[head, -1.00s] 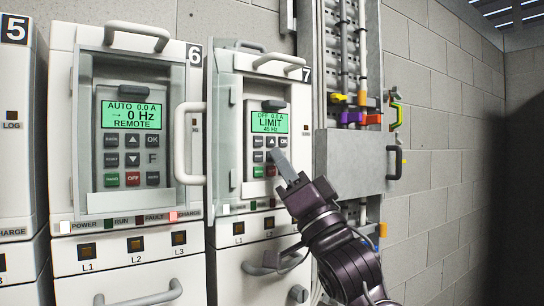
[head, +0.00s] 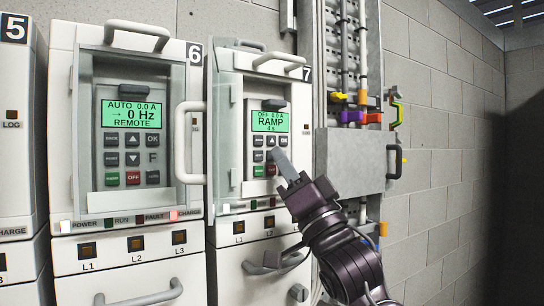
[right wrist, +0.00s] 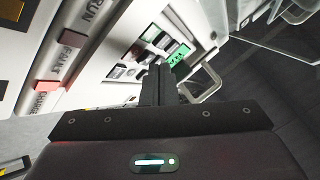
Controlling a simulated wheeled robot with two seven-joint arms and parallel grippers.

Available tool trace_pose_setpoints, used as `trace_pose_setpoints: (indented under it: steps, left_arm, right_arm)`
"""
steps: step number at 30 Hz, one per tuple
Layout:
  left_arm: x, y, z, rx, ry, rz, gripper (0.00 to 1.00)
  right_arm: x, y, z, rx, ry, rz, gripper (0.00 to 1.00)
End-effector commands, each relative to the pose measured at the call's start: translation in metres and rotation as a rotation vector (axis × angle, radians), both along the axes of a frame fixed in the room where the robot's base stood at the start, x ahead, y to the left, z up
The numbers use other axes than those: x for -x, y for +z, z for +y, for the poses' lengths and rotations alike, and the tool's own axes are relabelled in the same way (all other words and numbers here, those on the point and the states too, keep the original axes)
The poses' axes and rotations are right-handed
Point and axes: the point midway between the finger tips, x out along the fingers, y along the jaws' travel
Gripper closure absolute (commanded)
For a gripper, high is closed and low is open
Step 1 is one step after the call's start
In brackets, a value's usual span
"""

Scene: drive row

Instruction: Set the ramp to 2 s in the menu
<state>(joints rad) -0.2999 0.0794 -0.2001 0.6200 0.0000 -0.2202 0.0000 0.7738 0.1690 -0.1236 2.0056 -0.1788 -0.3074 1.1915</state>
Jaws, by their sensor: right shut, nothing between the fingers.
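Drive 7's green display (head: 269,121) reads "OFF 0.0 A, RAMP, 4 s". Its keypad (head: 258,156) sits below the display, with up and down arrow keys in the middle column and green and red keys at the bottom. My right gripper (head: 278,158) is shut and empty, its fingertips at the keypad's middle and right keys, hiding some of them. I cannot tell whether they touch a key. In the right wrist view the shut fingers (right wrist: 157,84) point towards the keypad and the green display (right wrist: 178,55). My left gripper is not in view.
Drive 7's clear cover with its handle (head: 190,143) stands open on the left. Drive 6 (head: 132,116) shows "AUTO, 0 Hz, REMOTE". A grey box (head: 350,160) with a black handle and coloured clips (head: 350,117) is to the right.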

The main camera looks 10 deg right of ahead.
Motion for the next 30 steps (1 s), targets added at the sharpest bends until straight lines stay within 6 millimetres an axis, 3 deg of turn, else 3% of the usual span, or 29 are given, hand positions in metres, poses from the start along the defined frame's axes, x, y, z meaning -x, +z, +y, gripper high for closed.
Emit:
trace_pose_setpoints:
  steps: [14, 24, 30]
  left_arm:
    - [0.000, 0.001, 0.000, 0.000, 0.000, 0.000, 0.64]
    - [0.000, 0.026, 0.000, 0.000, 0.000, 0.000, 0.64]
    - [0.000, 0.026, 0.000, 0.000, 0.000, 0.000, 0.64]
  right_arm:
    - [0.006, 0.001, -0.003, 0.000, -0.001, 0.000, 1.00]
    - [-0.001, 0.026, -0.024, 0.000, -0.003, 0.000, 1.00]
    - [-0.002, 0.026, -0.027, 0.001, -0.001, 0.000, 1.00]
